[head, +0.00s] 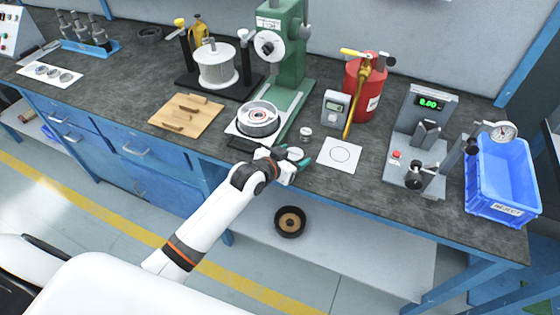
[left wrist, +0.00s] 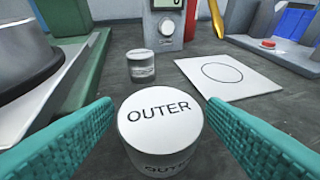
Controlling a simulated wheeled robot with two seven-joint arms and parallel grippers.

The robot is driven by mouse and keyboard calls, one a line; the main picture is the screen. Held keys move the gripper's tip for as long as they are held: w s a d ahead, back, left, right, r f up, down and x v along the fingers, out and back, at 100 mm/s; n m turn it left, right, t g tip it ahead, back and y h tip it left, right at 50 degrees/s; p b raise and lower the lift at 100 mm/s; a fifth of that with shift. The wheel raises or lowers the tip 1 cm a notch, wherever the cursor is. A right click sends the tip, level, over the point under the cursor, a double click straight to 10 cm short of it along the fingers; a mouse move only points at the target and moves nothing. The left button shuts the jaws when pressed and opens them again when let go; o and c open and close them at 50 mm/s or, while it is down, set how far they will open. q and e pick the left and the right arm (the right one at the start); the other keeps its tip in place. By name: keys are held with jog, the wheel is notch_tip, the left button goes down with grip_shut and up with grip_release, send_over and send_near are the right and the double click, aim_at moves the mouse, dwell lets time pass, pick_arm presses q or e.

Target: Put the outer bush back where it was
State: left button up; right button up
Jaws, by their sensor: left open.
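The outer bush (left wrist: 158,118) is a pale metal cylinder with "OUTER" printed on its top and side. It stands upright between the teal fingers of my left gripper (left wrist: 161,108) in the left wrist view. The fingers are open, one on each side, with a thin gap to the bush. In the head view my left gripper (head: 297,159) is low over the front of the bench, and the bush (head: 294,152) is partly hidden by it. A white card with a circle outline (head: 340,155) lies to the right, its circle empty; it also shows in the left wrist view (left wrist: 203,83). My right gripper is out of view.
A smaller bush (head: 305,132) stands just behind the outer bush. The green press (head: 285,50) with a round part on its base is at left. A grey meter (head: 335,107) and red extinguisher-like bottle (head: 363,88) stand behind. A gauge stand (head: 420,140) is farther right.

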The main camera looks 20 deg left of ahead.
pick_arm(q)
jog(key=v, duration=1.1)
jog(key=s+f+n+g+y, duration=0.1)
jog(key=s+f+g+y, duration=0.2)
jog(key=s, duration=0.8)
jog(key=s+f+g+y, duration=0.1)
jog(key=s+f+g, duration=0.35)
jog(key=s, duration=0.75)
notch_tip(320, 180, down, 26)
jog(key=s+g, duration=0.2)
jog(key=g, duration=0.1)
jog(key=s+a+f, duration=0.3)
jog(key=s+f, duration=1.1)
jog(key=s, duration=0.1)
jog(key=shift+f+g, duration=0.3)
jog(key=shift+g, duration=0.15)
